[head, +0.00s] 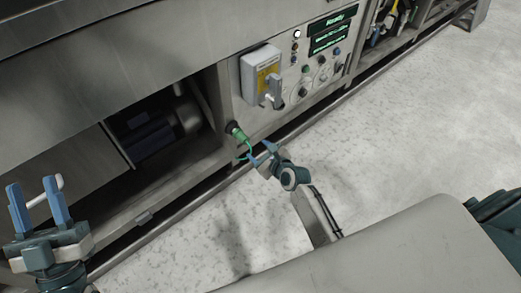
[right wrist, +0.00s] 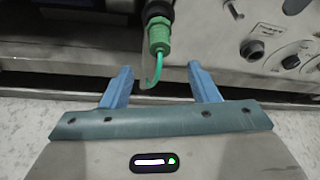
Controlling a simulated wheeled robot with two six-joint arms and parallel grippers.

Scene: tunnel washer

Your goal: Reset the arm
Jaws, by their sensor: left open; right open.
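My left gripper (head: 40,208) is at the lower left of the head view, with its two blue fingers pointing up, open and apart. A small white rod-like piece shows by its fingertips; I cannot tell whether it touches them. My right gripper (head: 257,156) is near the middle of the head view, open, just below a green connector (head: 237,132) on the machine's front. In the right wrist view the green connector (right wrist: 159,38) and its thin green cable hang beyond the two open blue fingers (right wrist: 160,85), with nothing gripped.
The washer's control panel (head: 322,50) has a lit display, buttons and knobs. A grey switch box (head: 262,76) with a yellow label stands out from the panel. A dark motor (head: 150,132) sits in the open bay at left. The speckled floor (head: 400,130) at right is clear.

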